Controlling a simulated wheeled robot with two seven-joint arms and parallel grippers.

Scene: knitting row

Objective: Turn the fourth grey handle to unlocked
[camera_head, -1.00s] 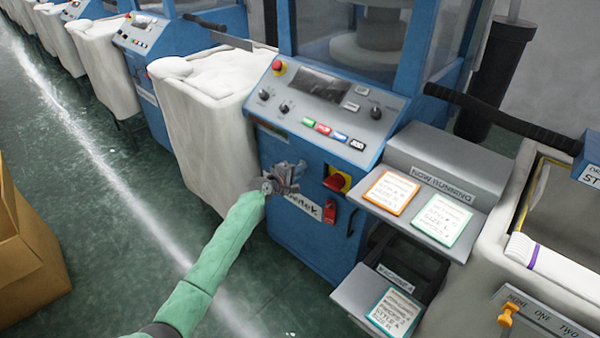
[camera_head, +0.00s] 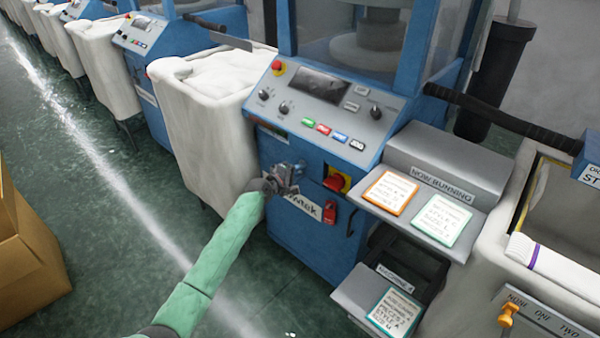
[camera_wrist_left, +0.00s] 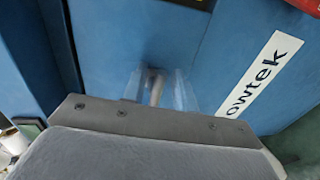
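My left gripper (camera_head: 290,174) is at the front of the blue knitting machine (camera_head: 290,230), below its control panel. In the left wrist view a short pale grey peg, which looks like a handle (camera_wrist_left: 155,88), stands out from the blue panel between the two see-through fingers (camera_wrist_left: 158,90). I cannot tell whether the fingers touch it. In the head view the gripper hides this handle. Its locked or unlocked position cannot be read. My right gripper is in neither view.
A red switch on a yellow plate (camera_head: 336,183) and a red part (camera_head: 330,212) sit just right of the gripper. A shelf with cards (camera_head: 440,192) juts out further right. A white bin (camera_head: 205,120) stands to the left. A cardboard box (camera_head: 25,255) is on the floor.

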